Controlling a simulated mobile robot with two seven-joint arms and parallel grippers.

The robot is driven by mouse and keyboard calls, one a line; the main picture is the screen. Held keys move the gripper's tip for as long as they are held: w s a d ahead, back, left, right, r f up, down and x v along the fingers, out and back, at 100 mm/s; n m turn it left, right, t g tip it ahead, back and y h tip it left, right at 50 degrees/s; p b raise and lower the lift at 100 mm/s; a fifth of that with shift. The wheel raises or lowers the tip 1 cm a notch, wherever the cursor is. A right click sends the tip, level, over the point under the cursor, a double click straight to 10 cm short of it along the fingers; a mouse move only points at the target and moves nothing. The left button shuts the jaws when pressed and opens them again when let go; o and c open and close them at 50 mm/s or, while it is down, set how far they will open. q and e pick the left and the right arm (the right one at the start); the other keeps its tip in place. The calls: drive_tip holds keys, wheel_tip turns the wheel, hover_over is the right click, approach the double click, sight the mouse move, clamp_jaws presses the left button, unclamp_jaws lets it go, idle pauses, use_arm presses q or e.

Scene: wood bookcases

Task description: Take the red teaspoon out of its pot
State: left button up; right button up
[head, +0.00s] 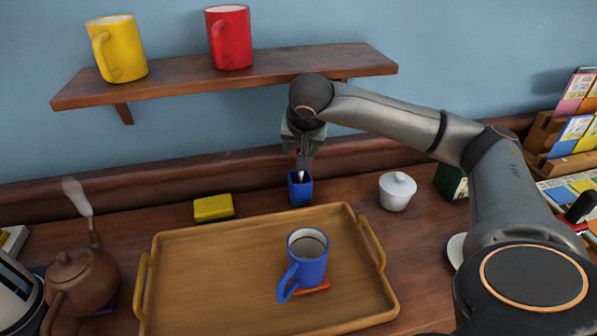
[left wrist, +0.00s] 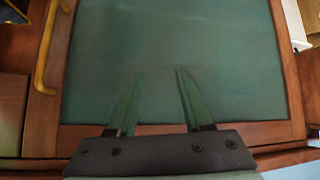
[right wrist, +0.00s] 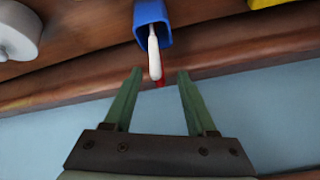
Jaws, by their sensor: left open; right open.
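The small blue pot (head: 301,190) stands on the wooden counter behind the tray. In the right wrist view the pot (right wrist: 151,20) has a white handle (right wrist: 154,55) sticking out of its mouth. A red tip (right wrist: 160,83) shows just past the white handle; most of the red teaspoon is hidden. My right gripper (right wrist: 160,72) is open, with the red tip between its fingertips' lines and neither finger clearly touching it. In the head view it hangs right above the pot. My left gripper (left wrist: 160,71) is open and empty, facing a green panel.
A wooden tray (head: 200,290) with a blue mug (head: 307,255) lies in front of the pot. A yellow block (head: 213,208) is left of the pot, a white lidded jar (head: 397,191) right. A shelf (head: 180,86) with two mugs hangs above. A brown teapot (head: 80,280) stands left.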

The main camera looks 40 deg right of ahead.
sight(298, 152)
drive_tip(key=shift+x, duration=1.55)
drive_tip(key=shift+d, duration=0.15)
drive_tip(key=shift+c, duration=0.4)
drive_tip(key=shift+r, duration=0.1)
clamp_jaws()
drive_tip(key=shift+w, duration=0.1)
